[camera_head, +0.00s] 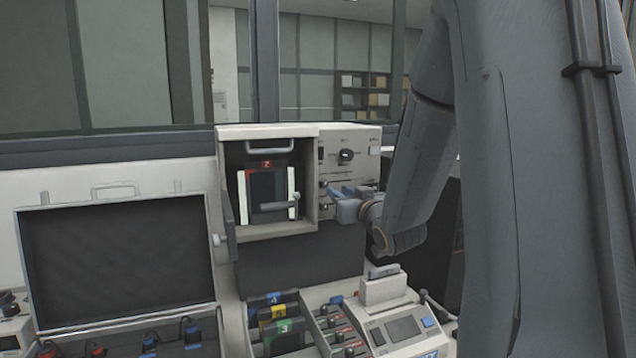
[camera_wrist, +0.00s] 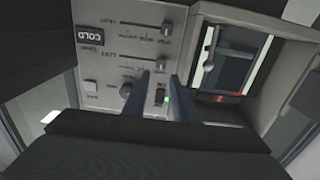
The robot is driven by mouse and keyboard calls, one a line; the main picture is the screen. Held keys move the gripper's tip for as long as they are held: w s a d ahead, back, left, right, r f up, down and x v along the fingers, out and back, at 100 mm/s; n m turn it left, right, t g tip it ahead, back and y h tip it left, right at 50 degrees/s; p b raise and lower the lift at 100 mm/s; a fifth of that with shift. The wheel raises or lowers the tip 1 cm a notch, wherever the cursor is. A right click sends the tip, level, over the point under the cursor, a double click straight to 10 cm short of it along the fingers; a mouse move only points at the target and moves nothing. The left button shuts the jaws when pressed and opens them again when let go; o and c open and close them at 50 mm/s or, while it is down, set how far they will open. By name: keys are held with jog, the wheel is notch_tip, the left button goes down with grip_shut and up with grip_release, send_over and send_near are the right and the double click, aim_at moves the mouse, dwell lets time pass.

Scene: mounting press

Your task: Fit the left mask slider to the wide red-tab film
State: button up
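The red-tab film (camera_head: 268,185) is dark and sits in the open chamber of the press, with its red tab (camera_head: 265,164) at the top. Bright white strips show on both its sides; part of it also shows in the wrist view (camera_wrist: 232,65). Two slider knobs, the lower-track one (camera_wrist: 161,66) and the upper-track one (camera_wrist: 164,31), stand at the right ends of their tracks in the wrist view. Their labels are too small to read surely. My gripper (camera_wrist: 160,75) is open and empty in front of the control panel, its fingertips close to the lower-track knob; contact cannot be told.
A rotary knob (camera_wrist: 126,90) and a lit green lamp (camera_wrist: 166,98) are beside my fingers. Below stand coloured-tab films (camera_head: 275,312) and a small device (camera_head: 400,328). An open case (camera_head: 116,262) is at left.

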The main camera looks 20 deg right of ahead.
aim_at(325, 183)
jog(key=w+p, duration=0.2)
jog(key=w, duration=0.5)
jog(key=shift+a+r, duration=0.1)
jog(key=shift+w+p, duration=0.3)
jog(key=shift+w, duration=0.4)
grip_shut()
